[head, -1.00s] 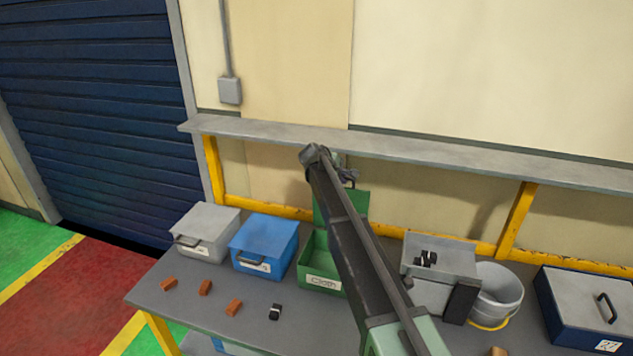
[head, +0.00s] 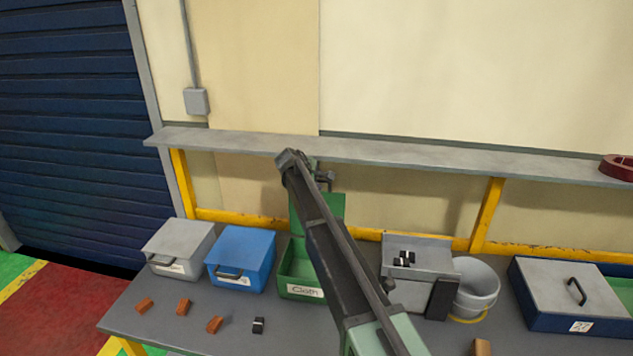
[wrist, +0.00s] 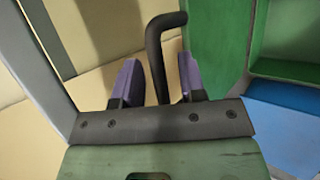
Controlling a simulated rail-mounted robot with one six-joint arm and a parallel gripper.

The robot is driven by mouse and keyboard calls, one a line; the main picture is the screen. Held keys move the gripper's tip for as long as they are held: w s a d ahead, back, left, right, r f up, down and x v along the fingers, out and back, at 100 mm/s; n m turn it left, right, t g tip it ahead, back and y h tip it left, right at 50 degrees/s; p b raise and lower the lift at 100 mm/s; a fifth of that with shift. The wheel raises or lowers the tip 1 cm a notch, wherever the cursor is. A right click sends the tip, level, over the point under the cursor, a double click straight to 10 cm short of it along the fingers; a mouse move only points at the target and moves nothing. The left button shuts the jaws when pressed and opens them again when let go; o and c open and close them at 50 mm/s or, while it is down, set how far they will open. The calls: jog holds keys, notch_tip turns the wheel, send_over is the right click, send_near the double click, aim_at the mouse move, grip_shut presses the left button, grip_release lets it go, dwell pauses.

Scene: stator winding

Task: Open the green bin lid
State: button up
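The green bin (head: 303,291), labelled "Cloth", stands on the table with its top open. Its green lid (head: 329,208) is raised upright at the back of the bin, partly hidden by my arm in the head view. The lid also shows at the right in the wrist view (wrist: 213,45). My gripper (wrist: 158,68) has its two purple fingers apart, one on each side of a dark bent handle (wrist: 157,55). Small gaps show between the handle and the fingers. In the head view my gripper is small and mostly hidden behind the arm.
A blue bin (head: 241,258) and a grey bin (head: 180,246) stand left of the green bin. Several brown blocks lie in front. A grey box (head: 418,262), a bucket (head: 476,285) and a dark blue box (head: 570,295) stand right. A shelf (head: 400,152) runs behind.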

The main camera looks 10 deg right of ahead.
jog(key=shift+r, duration=0.1)
jog(key=p+v, duration=0.7)
jog(key=v, duration=0.3)
jog(key=shift+s+a+r+p, duration=0.15)
jog(key=shift+s+a+p, duration=0.1)
jog(key=shift+p, duration=0.05)
